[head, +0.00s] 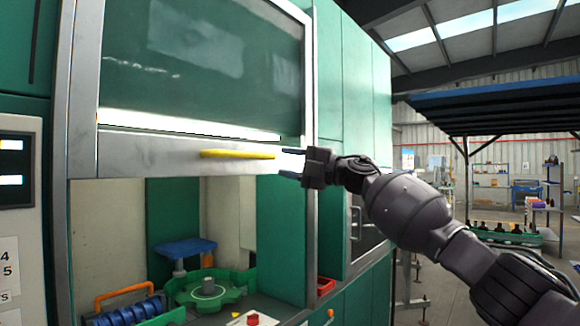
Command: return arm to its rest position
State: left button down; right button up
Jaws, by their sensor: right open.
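My right arm (425,215) comes in from the lower right and reaches toward a green machine. My right gripper (291,164) is open and empty. Its two dark fingers point left, just right of the end of a yellow handle (237,154). The handle sits on the pale lower rail of a raised glass door (200,60). The fingers look apart from the handle, though the depth between them is hard to judge. My left gripper is not in view.
Below the door the machine is open, with a green notched carousel (207,291), a blue platform (185,248) and an orange handle (123,295) inside. A control panel (16,165) stands at the left. Amber bottles (500,228) stand in a green tray at the far right.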

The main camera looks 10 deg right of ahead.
dwell(0.5)
notch_tip(320, 180, up, 6)
jog(key=s+a+r+m+t+y, duration=0.1)
jog(key=s+a+t+y, duration=0.1)
jog(key=t, duration=0.2)
jog(key=s+d+f+m+t+h, duration=0.25)
jog(key=f+m+h, duration=0.35)
jog(key=f, duration=1)
jog(key=s+d+f+m+t+h, duration=0.2)
jog(key=s+d+f+m+h, duration=0.15)
jog(key=f+m, duration=0.85)
jog(key=s+d+f+m+t+h, duration=0.3)
jog(key=s+f+m+h, duration=0.15)
jog(key=f, duration=1.45)
jog(key=s+d+f+m+g+h, duration=0.2)
jog(key=s+d+f, duration=0.1)
jog(key=s+f, duration=0.7)
jog(key=s+d+f+m+g+h, duration=0.2)
jog(key=s+d+f+m, duration=0.1)
jog(key=s+f, duration=0.8)
jog(key=s+d+f+m+g+h, duration=0.2)
jog(key=s+d+f, duration=0.3)
jog(key=s+f, duration=0.5)
jog(key=shift+s+f+m+g+h, duration=0.15)
jog(key=shift+s+m+g+h, duration=0.35)
jog(key=shift+s, duration=0.45)
